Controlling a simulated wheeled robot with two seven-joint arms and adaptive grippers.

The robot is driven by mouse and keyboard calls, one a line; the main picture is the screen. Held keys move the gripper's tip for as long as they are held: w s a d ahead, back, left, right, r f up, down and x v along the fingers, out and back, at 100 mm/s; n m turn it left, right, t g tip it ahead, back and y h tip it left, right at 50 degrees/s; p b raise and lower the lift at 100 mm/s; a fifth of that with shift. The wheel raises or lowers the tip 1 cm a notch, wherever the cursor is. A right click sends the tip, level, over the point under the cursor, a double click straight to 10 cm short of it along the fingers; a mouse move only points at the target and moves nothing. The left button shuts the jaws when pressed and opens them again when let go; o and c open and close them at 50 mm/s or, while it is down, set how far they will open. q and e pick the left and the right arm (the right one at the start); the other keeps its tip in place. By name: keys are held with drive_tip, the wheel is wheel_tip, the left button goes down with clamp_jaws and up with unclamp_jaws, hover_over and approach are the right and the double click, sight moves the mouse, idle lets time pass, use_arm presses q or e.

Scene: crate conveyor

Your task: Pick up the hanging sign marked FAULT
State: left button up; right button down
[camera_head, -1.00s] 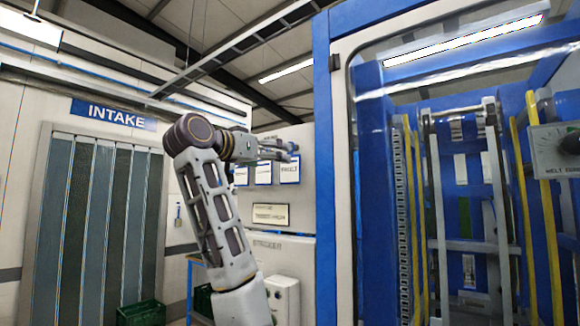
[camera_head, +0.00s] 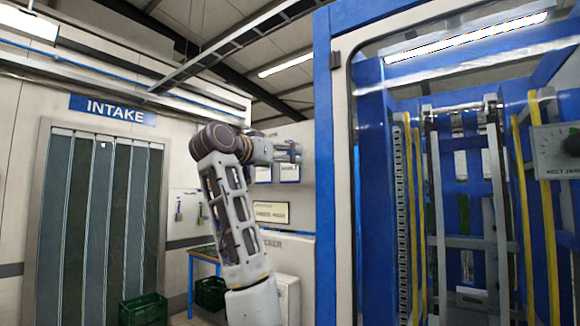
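Small white hanging signs with blue edges are on the pale wall panel left of the blue frame. The right one (camera_head: 289,173) carries short dark lettering that may read FAULT, but it is too small to be sure. Another sign (camera_head: 263,174) hangs to its left, partly behind my arm. My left gripper (camera_head: 297,153) is in front of the top of the right sign and overlaps it in the picture. I cannot tell whether it touches the sign or whether its fingers are apart. My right gripper is out of view.
A framed label plate (camera_head: 271,214) is below the signs. The blue machine frame (camera_head: 324,180) stands close to the right of my gripper. Green crates (camera_head: 143,309) are low at the left, by the INTAKE strip curtain (camera_head: 97,220).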

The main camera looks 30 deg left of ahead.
use_arm(q)
drive_tip(key=shift+w+a+p, duration=0.1)
drive_tip(key=shift+w+p, duration=1.05)
drive_tip(key=shift+w, duration=1.3)
drive_tip(key=shift+c, duration=0.5)
drive_tip(key=c, duration=1)
